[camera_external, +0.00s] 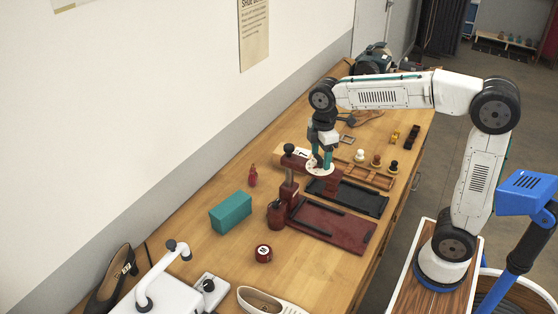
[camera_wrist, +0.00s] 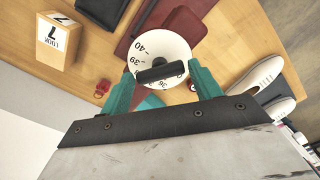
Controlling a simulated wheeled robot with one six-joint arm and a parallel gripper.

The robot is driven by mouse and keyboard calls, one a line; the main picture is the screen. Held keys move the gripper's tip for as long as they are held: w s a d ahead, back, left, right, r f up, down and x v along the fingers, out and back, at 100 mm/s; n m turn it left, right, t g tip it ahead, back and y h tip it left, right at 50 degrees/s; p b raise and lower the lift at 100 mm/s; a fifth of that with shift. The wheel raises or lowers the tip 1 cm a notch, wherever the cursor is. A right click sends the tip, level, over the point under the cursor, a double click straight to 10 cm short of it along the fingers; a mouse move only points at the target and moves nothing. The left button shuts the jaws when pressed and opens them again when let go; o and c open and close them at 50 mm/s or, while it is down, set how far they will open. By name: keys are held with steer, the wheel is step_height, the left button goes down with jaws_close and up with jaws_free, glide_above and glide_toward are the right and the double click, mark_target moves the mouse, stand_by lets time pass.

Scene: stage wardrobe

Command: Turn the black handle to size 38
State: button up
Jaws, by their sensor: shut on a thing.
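A white dial (camera_wrist: 165,42) with size numbers around its rim shows in the wrist view; 40, 39 and 36 can be read, and some numbers are covered. The black handle (camera_wrist: 161,72) is a short bar across the dial. My gripper (camera_wrist: 161,78) has its teal fingers at the two ends of the bar, shut on it. In the external view the dial (camera_external: 318,170) sits on a dark red device on the bench, with my gripper (camera_external: 321,160) right above it, pointing down. The handle is hidden there, and I cannot tell which number is selected.
A numbered wooden block (camera_wrist: 57,42) stands beside the device. A teal box (camera_external: 231,213), a dark red tin (camera_external: 263,253), a red tray (camera_external: 335,228) and a black tray (camera_external: 352,197) lie around it. Pale shoes (camera_external: 262,300) are at the bench's near end.

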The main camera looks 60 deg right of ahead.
steer(key=m, duration=0.4)
steer(key=shift+m, duration=0.3)
steer(key=m, duration=0.3)
steer(key=shift+m, duration=0.3)
steer(key=m, duration=0.4)
steer(key=shift+m, duration=1.8)
steer(key=o, duration=1)
steer(key=shift+r, duration=0.1)
